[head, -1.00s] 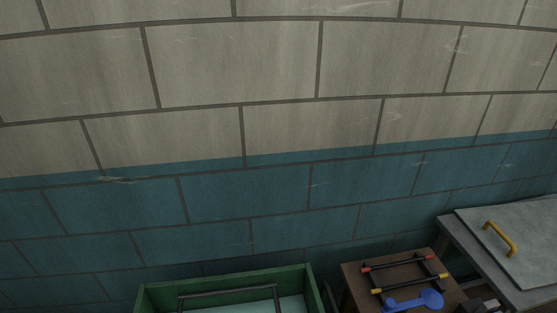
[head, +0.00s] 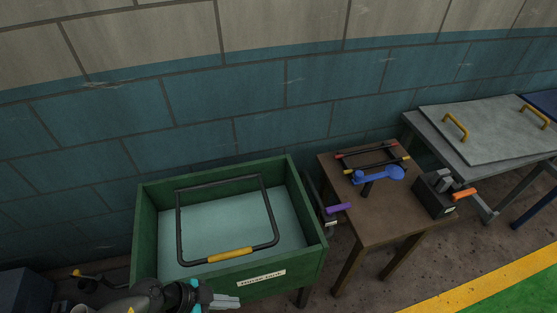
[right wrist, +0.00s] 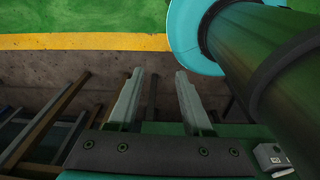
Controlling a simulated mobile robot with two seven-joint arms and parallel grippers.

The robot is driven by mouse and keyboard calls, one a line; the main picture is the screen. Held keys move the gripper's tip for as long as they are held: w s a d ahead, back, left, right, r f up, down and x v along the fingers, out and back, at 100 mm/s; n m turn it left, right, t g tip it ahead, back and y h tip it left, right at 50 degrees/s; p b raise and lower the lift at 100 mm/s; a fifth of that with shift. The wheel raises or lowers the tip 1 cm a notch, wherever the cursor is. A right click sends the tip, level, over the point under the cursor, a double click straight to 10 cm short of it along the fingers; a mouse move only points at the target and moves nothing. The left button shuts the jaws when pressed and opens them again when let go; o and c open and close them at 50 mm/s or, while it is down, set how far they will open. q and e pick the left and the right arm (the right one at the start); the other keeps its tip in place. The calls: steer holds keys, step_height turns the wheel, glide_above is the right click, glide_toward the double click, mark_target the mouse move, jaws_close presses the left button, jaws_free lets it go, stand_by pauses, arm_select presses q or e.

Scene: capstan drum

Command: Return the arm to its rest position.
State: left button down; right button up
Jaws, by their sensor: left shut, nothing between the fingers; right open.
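My left gripper (head: 226,301) shows at the bottom of the head view, in front of the green bin. Its grey fingers are shut with nothing between them. Part of my left arm shows beside it, coming in from the left. My right gripper (right wrist: 158,82) shows only in the right wrist view. Its two pale fingers are spread apart, with nothing between them, above brown floor. My right arm is not in the head view.
A green bin (head: 146,235) holds a black frame with a yellow grip (head: 230,255). A brown table (head: 385,215) bears a blue tool (head: 380,174) and a dark box (head: 434,194). A grey bench (head: 480,130) stands at right. Floor is clear near the yellow line (head: 480,285).

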arm_select(q)
steer(key=w+a+f+n+t+y+b, duration=0.1)
steer(key=w+f+n+t+b, duration=0.15)
steer(key=f, duration=0.25)
steer(key=w+a+f+n+t+b, duration=0.1)
steer(key=f+n+t+b, duration=0.2)
steer(key=f, duration=0.2)
steer(key=s+a+f+n+y+b, duration=0.35)
steer(key=s+a+f, duration=0.2)
steer(key=f, duration=0.45)
steer(key=s+f+n+g+y+b, duration=0.1)
steer(key=s+f+g, duration=0.1)
steer(key=s+f, duration=0.2)
steer(key=s+f+n+g+y+b, duration=0.1)
steer(key=s+f, duration=0.3)
steer(key=s, duration=0.6)
steer(key=s+f+n+g+y+b, duration=0.1)
steer(key=s+f+g+b, duration=0.1)
steer(key=s, duration=0.5)
step_height(320, 180, down, 2)
steer(key=shift+s+d+f+g, duration=0.15)
steer(key=shift+d+f+g, duration=0.2)
steer(key=shift+g, duration=0.5)
arm_select(e)
step_height(320, 180, down, 14)
steer(key=s, duration=0.2)
steer(key=shift+f, duration=0.25)
